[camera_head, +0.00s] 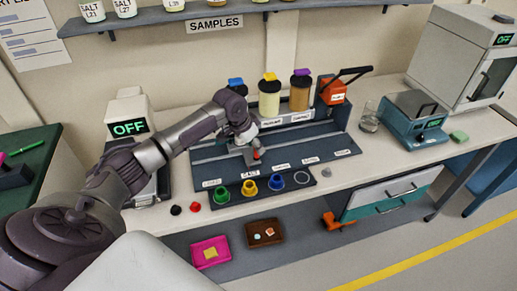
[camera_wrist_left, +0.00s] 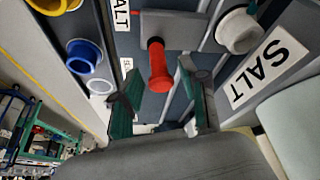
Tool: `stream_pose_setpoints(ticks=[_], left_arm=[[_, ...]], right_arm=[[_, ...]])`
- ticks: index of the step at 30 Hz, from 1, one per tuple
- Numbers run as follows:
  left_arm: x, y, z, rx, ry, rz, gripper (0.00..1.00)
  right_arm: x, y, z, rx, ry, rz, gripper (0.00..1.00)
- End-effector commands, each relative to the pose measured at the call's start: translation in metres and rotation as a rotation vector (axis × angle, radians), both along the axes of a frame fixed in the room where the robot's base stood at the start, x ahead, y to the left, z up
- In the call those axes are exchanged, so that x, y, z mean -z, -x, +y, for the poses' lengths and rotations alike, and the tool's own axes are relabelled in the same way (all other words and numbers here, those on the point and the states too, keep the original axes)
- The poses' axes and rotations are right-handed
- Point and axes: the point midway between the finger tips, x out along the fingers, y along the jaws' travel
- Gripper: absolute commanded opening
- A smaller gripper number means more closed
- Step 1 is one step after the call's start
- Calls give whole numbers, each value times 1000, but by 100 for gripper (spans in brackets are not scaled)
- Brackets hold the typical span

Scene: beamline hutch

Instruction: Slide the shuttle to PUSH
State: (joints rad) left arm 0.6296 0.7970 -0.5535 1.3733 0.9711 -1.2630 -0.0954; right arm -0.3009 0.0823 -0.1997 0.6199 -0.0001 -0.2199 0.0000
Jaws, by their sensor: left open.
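The shuttle, a grey plate (camera_wrist_left: 176,27) with a red handle (camera_wrist_left: 158,66), sits on the blue-grey railed board on the bench. Its red handle also shows in the head view (camera_head: 257,154), just below my left gripper (camera_head: 246,140). In the left wrist view my left gripper (camera_wrist_left: 155,86) is open, with the red handle between and slightly beyond its fingertips. I cannot tell whether a finger touches it. White labels (camera_head: 250,173) run along the board's front; I cannot surely read PUSH on any. My right gripper is not in view.
Green, yellow and blue rings (camera_head: 249,188) sit along a dark strip in front of the board. Jars with coloured lids (camera_head: 269,98) and an orange device (camera_head: 334,92) stand behind it. A scale reading OFF (camera_head: 128,128) stands left; a glass beaker (camera_head: 369,118) stands right.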

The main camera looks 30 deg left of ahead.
Motion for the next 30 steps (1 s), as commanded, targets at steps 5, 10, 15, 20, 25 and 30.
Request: stream_pose_setpoints(ticks=[5, 10, 15, 20, 25, 30], left_arm=[[25, -10, -4, 0, 1, 0, 43], [37, -15, -5, 0, -1, 0, 43], [40, -16, -5, 1, -2, -1, 43], [40, -16, -5, 1, -2, -1, 40], [40, -16, -5, 1, -1, 0, 12], [39, -16, -5, 1, -1, 0, 0]], right_arm=[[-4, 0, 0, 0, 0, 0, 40], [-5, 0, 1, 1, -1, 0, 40], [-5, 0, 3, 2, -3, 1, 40], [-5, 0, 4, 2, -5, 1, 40], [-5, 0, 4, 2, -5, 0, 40], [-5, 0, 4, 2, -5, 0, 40]])
